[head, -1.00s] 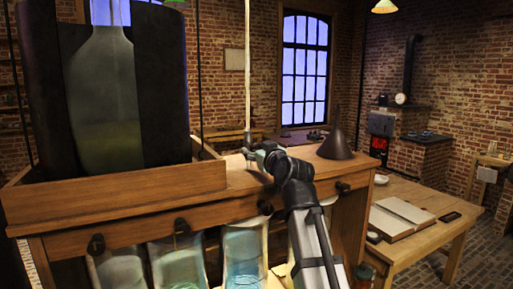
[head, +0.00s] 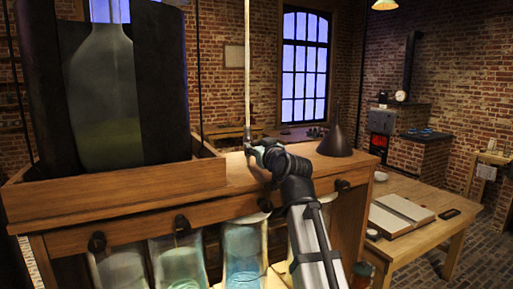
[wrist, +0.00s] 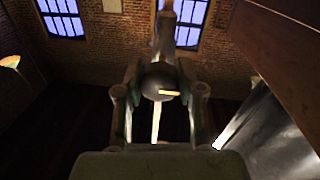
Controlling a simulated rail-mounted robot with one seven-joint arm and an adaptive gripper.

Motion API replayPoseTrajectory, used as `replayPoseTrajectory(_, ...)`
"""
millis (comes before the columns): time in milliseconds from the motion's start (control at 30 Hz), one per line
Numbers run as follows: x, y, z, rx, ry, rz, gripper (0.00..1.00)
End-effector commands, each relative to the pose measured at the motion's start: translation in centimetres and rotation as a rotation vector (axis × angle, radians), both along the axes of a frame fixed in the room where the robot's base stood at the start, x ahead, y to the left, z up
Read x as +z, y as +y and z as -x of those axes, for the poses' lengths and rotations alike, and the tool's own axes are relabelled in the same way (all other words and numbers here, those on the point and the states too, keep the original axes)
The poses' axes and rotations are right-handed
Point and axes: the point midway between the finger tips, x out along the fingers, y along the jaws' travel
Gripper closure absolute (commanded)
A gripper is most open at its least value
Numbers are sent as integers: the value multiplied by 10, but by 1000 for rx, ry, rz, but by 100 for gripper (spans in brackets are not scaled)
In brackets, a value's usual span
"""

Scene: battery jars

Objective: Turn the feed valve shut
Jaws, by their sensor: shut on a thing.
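My gripper (head: 252,153) is at the lower part of a pale upright tube (head: 247,70), just above the wooden bench top. In the wrist view my gripper (wrist: 160,92) has its two fingers on either side of a dark rounded piece with a yellow mark, which looks like the feed valve (wrist: 158,78). The gripper is shut on it. A grey stem shows above this piece and a pale strip below it. In the head view the valve is mostly hidden by the gripper, so its turn angle cannot be read there.
A large glass bottle (head: 103,100) stands in a wooden tray (head: 120,186) to the left. A dark funnel (head: 336,145) sits on the bench to the right. Glass jars (head: 243,255) stand under the bench's front. A side table (head: 435,199) holds an open book (head: 402,210).

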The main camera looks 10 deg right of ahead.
Motion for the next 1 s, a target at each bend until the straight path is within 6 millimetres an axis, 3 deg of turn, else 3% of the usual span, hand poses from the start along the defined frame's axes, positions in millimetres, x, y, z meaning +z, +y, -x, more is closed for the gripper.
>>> replayPoseTrajectory(367,2,0,-1,0,61,-232,97)
replayPoseTrajectory(1000,3,1,-1,0,215,-820,97)
